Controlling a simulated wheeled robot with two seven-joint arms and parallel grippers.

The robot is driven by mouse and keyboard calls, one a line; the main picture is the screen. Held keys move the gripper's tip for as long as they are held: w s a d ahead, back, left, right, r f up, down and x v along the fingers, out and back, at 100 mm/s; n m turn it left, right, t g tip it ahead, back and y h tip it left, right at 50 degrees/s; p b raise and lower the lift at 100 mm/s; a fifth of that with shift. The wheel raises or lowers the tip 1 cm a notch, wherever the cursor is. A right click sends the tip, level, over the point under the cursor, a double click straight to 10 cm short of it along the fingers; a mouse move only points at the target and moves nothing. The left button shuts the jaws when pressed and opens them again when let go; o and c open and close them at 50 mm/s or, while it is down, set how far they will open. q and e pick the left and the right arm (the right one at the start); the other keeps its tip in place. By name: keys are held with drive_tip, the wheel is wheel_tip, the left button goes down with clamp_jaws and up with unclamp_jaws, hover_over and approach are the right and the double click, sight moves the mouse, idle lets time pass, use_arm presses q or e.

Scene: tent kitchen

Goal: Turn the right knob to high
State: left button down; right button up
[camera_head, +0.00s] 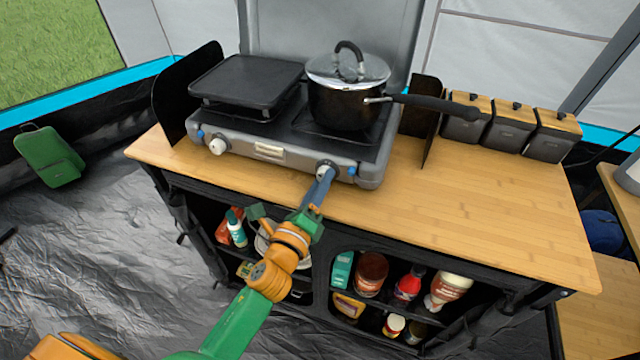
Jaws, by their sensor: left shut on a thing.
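The camping stove (282,142) stands on the wooden counter with two knobs on its front. The left knob (218,146) is whitish and uncovered. The right knob (327,168) is at the stove's front right, mostly hidden by my left gripper (323,180). My left gripper reaches up to it from the lower left and is shut on it. The knob's setting cannot be read. A black pot (343,106) with a glass lid sits on the right burner, and a black griddle (246,80) on the left one. My right gripper is not in view.
The wooden counter (470,215) is clear to the right of the stove. The pot's handle (440,104) juts right toward several lidded canisters (508,126). Wind panels flank the stove. Shelves below hold bottles and jars (371,273).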

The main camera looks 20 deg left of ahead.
use_arm(q)
drive_tip(key=n, duration=0.5)
idle(0.6)
drive_tip(key=shift+c, duration=2.3)
unclamp_jaws()
drive_tip(key=shift+f, duration=0.1)
